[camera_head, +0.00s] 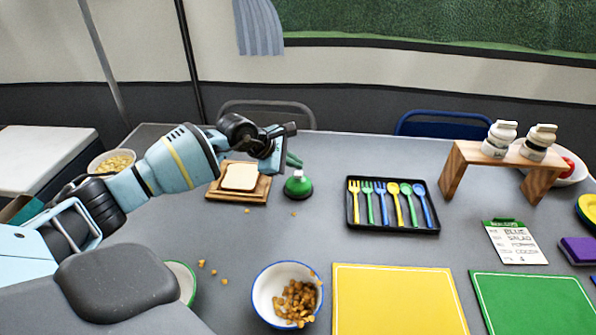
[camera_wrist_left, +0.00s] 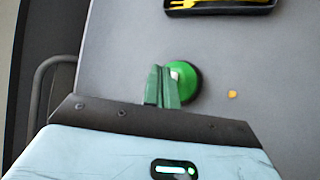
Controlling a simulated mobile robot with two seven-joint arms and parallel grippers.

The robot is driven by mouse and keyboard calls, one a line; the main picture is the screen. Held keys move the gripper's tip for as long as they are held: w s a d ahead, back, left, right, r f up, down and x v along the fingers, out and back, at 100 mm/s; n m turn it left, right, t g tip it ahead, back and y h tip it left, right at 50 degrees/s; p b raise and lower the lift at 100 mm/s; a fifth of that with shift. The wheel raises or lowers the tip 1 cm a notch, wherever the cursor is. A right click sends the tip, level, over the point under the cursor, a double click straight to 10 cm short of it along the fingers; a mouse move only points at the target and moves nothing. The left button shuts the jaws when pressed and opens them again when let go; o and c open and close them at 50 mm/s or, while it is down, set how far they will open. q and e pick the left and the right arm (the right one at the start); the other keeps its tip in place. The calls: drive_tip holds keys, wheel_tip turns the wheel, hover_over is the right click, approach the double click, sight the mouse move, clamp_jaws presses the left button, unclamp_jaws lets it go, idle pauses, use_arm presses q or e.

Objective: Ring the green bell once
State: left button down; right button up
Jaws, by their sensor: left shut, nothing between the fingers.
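The green bell (camera_head: 297,185) stands on the grey table, right of the wooden board with bread. It also shows in the left wrist view (camera_wrist_left: 187,82), partly covered by my green fingers. My left gripper (camera_head: 294,160) is shut and empty, with its fingertips just above the bell's top. In the left wrist view its fingertips (camera_wrist_left: 163,72) overlap the bell's left part and pale button. I cannot tell whether they touch the button. My right gripper is not in view.
A black tray (camera_head: 392,224) of coloured cutlery is right of the bell. A bowl of brown cubes (camera_head: 262,287) and a yellow mat (camera_head: 397,300) are nearer. Crumbs lie around.

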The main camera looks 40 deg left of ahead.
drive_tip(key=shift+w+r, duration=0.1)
